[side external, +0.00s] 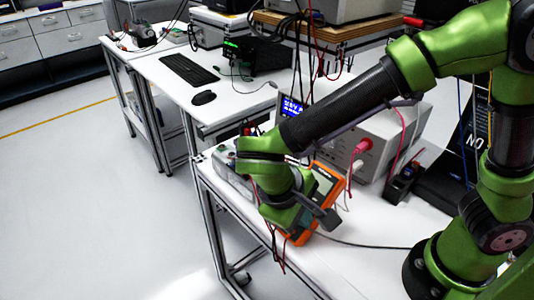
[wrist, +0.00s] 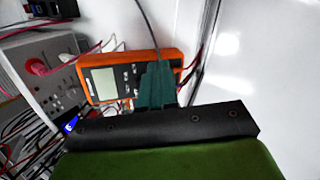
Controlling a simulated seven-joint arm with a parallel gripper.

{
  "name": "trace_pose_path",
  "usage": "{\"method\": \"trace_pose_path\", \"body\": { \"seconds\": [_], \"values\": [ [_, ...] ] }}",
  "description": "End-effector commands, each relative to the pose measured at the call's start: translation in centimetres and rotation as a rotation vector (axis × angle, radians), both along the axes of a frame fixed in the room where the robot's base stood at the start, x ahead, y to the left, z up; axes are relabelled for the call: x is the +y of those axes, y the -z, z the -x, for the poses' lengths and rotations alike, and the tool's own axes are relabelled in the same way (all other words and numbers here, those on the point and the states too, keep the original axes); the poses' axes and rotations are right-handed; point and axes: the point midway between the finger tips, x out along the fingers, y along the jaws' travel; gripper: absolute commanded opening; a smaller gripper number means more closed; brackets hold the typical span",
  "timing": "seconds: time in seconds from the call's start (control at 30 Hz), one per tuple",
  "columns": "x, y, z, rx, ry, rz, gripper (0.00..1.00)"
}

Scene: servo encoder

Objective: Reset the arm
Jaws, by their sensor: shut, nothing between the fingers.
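My arm, green and black, reaches from the right over the front table in the side external view. Its wrist is bent down in front of an orange multimeter (side external: 329,184), and the fingertips are hard to make out there. In the wrist view my gripper (wrist: 157,68) shows as teal fingers held together, with nothing between them. They overlap the right part of the multimeter's face (wrist: 104,82) in that view. I cannot tell whether they touch it. The multimeter leans tilted, with a grey screen and a dark panel.
A white instrument with a blue display (side external: 292,106) stands behind the multimeter. Red and black leads hang around my wrist and the table edge. A grey device (side external: 228,172) sits left of my wrist. A keyboard (side external: 189,70) and mouse (side external: 204,98) lie on the farther table.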

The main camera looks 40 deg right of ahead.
Motion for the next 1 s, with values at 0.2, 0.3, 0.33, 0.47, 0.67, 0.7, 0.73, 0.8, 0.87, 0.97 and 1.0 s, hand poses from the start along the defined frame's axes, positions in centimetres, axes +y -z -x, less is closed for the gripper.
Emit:
{"method": "trace_pose_path", "body": {
  "seconds": [0.2, 0.3, 0.33, 0.47, 0.67, 0.7, 0.73, 0.8, 0.87, 0.97, 1.0],
  "values": [
    [-3.8, -3.5, 0.1, -0.079, 0.075, -0.356, 0.00],
    [-5.9, -5.4, 0.1, -0.186, 0.132, -0.507, 0.00],
    [-6.5, -6.0, 0.1, -0.225, 0.149, -0.547, 0.00],
    [-9.4, -8.4, 0.3, -0.413, 0.241, -0.681, 0.00],
    [-13.2, -11.1, 1.1, -0.645, 0.382, -0.764, 0.00],
    [-13.8, -11.5, 1.3, -0.672, 0.400, -0.766, 0.00],
    [-14.2, -11.8, 1.3, -0.692, 0.411, -0.764, 0.00],
    [-14.8, -12.4, 1.4, -0.726, 0.428, -0.761, 0.00],
    [-15.1, -12.5, 1.3, -0.735, 0.436, -0.759, 0.00],
    [-15.2, -12.5, 1.3, -0.733, 0.441, -0.757, 0.00],
    [-15.2, -12.5, 1.3, -0.733, 0.440, -0.757, 0.00]
  ]
}}
